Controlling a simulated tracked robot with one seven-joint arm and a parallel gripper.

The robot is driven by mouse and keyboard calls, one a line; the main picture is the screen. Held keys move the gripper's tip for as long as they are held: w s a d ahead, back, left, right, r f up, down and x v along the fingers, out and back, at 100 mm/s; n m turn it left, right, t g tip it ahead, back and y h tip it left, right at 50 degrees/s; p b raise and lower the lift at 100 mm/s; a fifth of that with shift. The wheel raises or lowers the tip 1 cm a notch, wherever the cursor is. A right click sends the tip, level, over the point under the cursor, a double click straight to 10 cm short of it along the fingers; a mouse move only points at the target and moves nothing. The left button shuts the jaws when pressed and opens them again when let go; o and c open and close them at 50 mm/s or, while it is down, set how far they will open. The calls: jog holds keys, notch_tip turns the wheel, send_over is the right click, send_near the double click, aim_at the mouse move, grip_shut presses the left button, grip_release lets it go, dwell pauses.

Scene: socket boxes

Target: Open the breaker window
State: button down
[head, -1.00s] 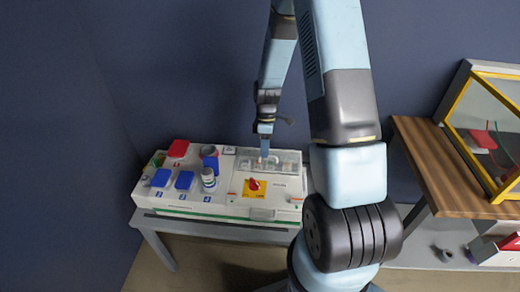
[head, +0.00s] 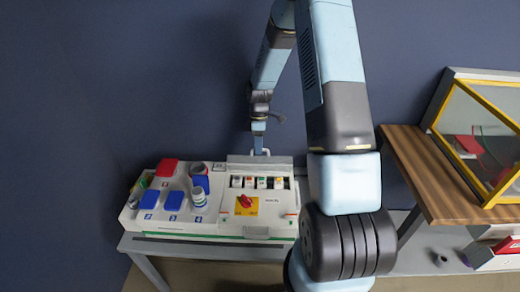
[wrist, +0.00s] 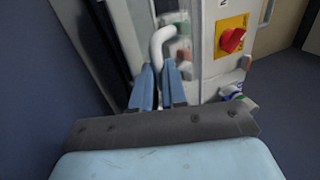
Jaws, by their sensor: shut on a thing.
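The breaker window (head: 240,160) is a cover at the back right of the white socket box (head: 230,226). In the head view it stands raised, and a row of several breakers (head: 262,182) is uncovered in front of it. My gripper (head: 259,150) is at the window's upper edge. In the wrist view my gripper (wrist: 161,82) is shut on the white curved handle (wrist: 160,42) of the window. The fingers hide part of the handle.
A red rotary switch (head: 245,201) on a yellow plate sits in front of the breakers. Blue socket covers (head: 160,200), a red cover (head: 167,167) and plugs stand on the left. A wooden table (head: 412,150) with a yellow-framed case stands at the right.

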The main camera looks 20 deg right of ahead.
jog(key=shift+w+a+f, duration=0.1)
jog(key=shift+w+a, duration=0.15)
jog(key=shift+w, duration=0.15)
jog(key=c, duration=1.2)
grip_release()
jog(key=shift+d, duration=0.1)
jog(key=shift+o, duration=0.2)
